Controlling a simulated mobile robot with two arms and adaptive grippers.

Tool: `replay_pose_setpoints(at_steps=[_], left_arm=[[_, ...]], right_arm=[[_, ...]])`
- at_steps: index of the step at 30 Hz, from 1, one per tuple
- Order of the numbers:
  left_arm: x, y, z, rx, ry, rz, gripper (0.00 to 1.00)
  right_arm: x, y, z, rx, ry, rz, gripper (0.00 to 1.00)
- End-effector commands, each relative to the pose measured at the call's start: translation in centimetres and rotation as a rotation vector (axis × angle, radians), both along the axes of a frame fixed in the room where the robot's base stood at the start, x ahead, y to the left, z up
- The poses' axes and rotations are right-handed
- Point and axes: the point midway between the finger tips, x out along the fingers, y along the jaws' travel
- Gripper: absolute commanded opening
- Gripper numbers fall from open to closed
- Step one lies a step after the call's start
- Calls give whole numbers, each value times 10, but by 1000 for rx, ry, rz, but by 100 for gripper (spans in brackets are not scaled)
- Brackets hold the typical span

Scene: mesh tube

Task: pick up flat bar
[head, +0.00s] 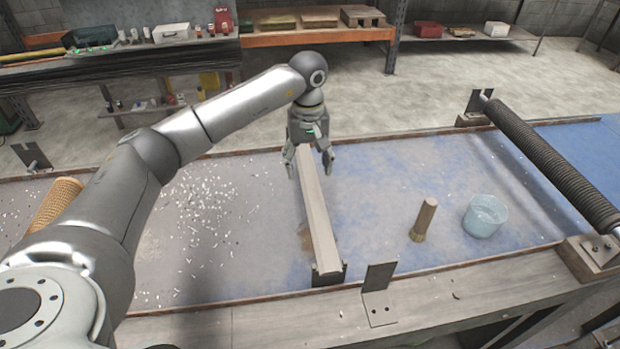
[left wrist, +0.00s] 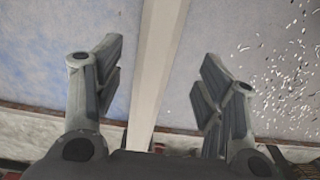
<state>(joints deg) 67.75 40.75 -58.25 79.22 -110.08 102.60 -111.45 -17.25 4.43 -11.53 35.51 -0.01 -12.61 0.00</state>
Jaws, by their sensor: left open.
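The flat bar (head: 319,220) is a long, pale beige bar. It lies across the blue-grey table from the back edge to a dark bracket (head: 328,274) at the front edge. My left gripper (head: 309,172) is open above the bar's far end, with one finger on each side of it in the head view. In the left wrist view the bar (left wrist: 158,60) runs up between the two spread fingers (left wrist: 160,75), apart from both. The bar's far end is partly hidden by the gripper. My right gripper is in neither view.
A dark mesh roller (head: 550,165) spans the right side. White scraps (head: 205,205) lie scattered left of the bar. A tan roll (head: 57,200) is behind my arm.

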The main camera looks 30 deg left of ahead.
Motion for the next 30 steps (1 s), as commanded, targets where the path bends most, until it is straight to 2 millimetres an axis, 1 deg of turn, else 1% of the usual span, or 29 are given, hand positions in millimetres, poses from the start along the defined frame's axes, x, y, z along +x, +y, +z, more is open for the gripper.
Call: replay_pose_setpoints(at_steps=[1, 3, 6, 9, 16, 17, 30], left_arm=[[-1, -2, -4, -2, 6, -1, 64], [1, -4, -13, -1, 5, -1, 64], [1, -4, -27, -2, 4, 1, 64], [1, -4, -36, -2, 2, 0, 64], [2, -4, -39, -1, 0, 0, 64], [2, -4, -39, -1, 0, 0, 63], [2, -4, -38, -1, 0, 0, 6]], right_arm=[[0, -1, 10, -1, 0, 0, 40], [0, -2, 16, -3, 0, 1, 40], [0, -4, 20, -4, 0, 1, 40], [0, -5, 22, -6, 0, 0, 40], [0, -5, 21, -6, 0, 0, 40], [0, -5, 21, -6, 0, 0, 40], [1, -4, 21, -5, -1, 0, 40]])
